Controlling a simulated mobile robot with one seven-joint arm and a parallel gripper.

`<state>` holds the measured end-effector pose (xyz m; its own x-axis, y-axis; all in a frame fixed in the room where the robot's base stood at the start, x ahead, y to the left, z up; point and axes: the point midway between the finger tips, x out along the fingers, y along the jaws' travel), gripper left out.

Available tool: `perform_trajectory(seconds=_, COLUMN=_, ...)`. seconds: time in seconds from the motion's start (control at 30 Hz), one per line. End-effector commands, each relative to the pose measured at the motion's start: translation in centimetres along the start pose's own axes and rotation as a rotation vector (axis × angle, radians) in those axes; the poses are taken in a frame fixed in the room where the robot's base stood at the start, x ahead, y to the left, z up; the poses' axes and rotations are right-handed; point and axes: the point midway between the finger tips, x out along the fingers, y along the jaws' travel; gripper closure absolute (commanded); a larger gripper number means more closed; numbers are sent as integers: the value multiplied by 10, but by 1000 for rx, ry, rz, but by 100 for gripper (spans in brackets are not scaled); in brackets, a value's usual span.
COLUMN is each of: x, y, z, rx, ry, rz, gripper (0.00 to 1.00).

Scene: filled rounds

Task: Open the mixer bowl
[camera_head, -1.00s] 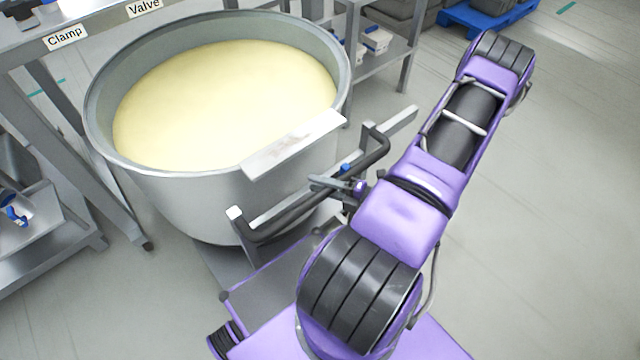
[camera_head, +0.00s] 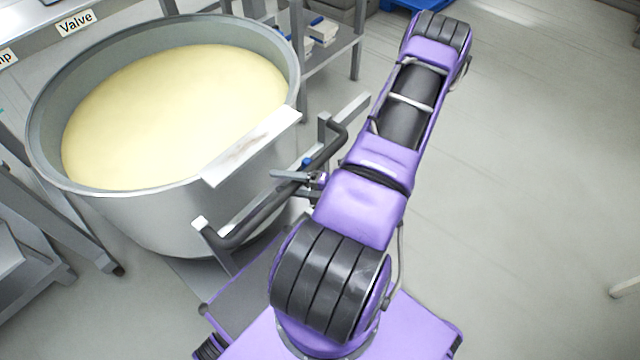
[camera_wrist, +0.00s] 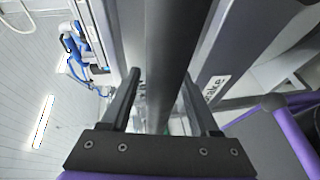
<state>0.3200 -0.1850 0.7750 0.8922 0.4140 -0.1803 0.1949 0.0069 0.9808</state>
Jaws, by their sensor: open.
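The mixer bowl (camera_head: 150,212) is a large round steel bowl of pale yellow dough, standing left of my arm in the head view. A dark bar handle (camera_head: 247,222) runs across its front right side on a steel frame. My gripper (camera_head: 287,182) is at the middle of this handle, with its fingers spread. In the wrist view the dark bar (camera_wrist: 172,45) passes between the two open fingers of my gripper (camera_wrist: 162,80). I see gaps beside the bar, so the fingers are around it but not closed. Part of the wrist is hidden behind my arm.
A steel table (camera_head: 30,42) with a "Valve" label stands behind the bowl at the left. A shelf rack (camera_head: 330,62) stands behind the bowl at its right. A partly readable label (camera_wrist: 217,88) sits beside the bar. Floor (camera_head: 530,190) on the right is mostly clear.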

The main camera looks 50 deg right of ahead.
Motion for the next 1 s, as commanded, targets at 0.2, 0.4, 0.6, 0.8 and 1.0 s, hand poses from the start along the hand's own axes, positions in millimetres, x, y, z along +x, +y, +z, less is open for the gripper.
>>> perform_trajectory(seconds=0.2, x=-29, y=-1, z=1, rx=1, ry=-5, rz=-2, gripper=38)
perform_trajectory(seconds=0.4, x=-78, y=-1, z=1, rx=-1, ry=-5, rz=-3, gripper=38)
perform_trajectory(seconds=0.6, x=-126, y=-1, z=1, rx=-1, ry=-4, rz=-3, gripper=38)
perform_trajectory(seconds=0.8, x=-159, y=-1, z=1, rx=-1, ry=-3, rz=-3, gripper=38)
perform_trajectory(seconds=1.0, x=-173, y=0, z=0, rx=1, ry=-2, rz=-1, gripper=38)
